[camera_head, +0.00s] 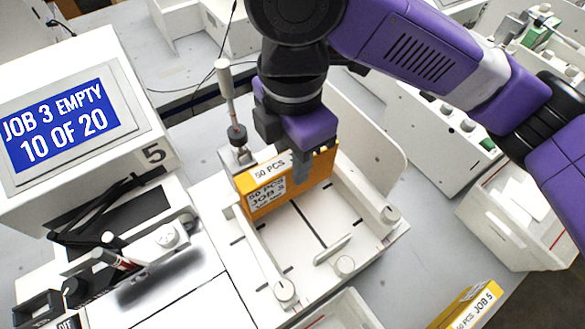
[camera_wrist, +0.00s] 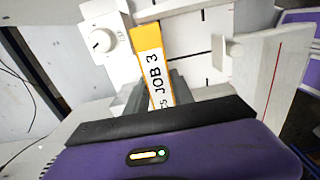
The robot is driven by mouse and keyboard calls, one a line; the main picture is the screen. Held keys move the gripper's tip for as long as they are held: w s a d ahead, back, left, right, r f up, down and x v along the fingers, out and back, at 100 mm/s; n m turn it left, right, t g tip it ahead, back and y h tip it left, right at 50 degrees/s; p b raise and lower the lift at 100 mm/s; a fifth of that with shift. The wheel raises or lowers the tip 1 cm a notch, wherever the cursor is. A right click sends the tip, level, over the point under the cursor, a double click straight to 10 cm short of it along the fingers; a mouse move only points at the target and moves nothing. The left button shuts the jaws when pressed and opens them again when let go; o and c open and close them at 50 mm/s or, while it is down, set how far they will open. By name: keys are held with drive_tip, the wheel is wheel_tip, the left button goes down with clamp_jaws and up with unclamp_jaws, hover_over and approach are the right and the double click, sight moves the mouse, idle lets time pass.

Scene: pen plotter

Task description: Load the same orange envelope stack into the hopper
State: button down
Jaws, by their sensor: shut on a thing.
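An orange envelope stack (camera_head: 275,192) has white labels reading "50 PCS" and "JOB 3". It stands upright in my gripper (camera_head: 300,165), which is shut on it. The gripper holds it at the far end of the white hopper tray (camera_head: 310,240); I cannot tell whether it touches the floor of the tray. The fingers partly hide the stack in the head view. The hopper shows no other envelopes.
A plotter screen (camera_head: 60,122) at left reads "JOB 3 EMPTY 10 OF 20". An upright post with a knob (camera_head: 237,135) stands beside the hopper. Another orange stack marked "JOB 5" (camera_head: 470,305) lies at lower right. A white bin (camera_head: 520,215) stands at right.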

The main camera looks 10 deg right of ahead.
wheel_tip(320, 180, down, 4)
drive_tip(key=shift+r, duration=0.15)
drive_tip(key=c, duration=1.1)
unclamp_jaws()
wheel_tip(320, 180, up, 12)
drive_tip(key=shift+r, duration=0.1)
drive_tip(key=shift+s, duration=0.1)
